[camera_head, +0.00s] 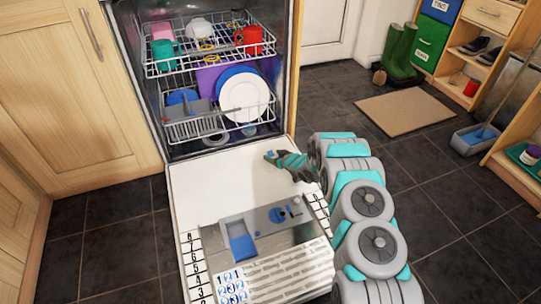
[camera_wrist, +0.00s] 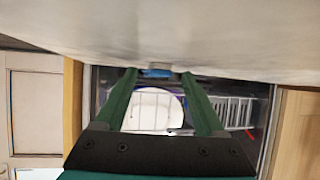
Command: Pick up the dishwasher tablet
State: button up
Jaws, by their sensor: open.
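A small blue piece (camera_head: 249,130) lies low in the tub under the white plate, and I take it to be the dishwasher tablet, though it is too small to be sure. In the wrist view a blue piece (camera_wrist: 157,73) shows at the white door's edge, framed between my fingertips. My gripper (camera_head: 269,156) is over the inner end of the lowered door, pointing toward the tub. In the wrist view its green fingers (camera_wrist: 158,76) are apart, with nothing held between them. I cannot tell how far the blue piece is from the tips.
The lowered dishwasher door (camera_head: 205,192) carries a dispenser (camera_head: 262,226) with a blue compartment. The lower rack (camera_head: 190,130) holds a white plate (camera_head: 245,97); the upper rack (camera_head: 182,67) holds cups. Wooden cabinets (camera_head: 75,100) stand left.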

jog(key=shift+w+a+f, duration=0.15)
jog(key=shift+w, duration=0.1)
jog(key=shift+c, duration=0.3)
grip_shut()
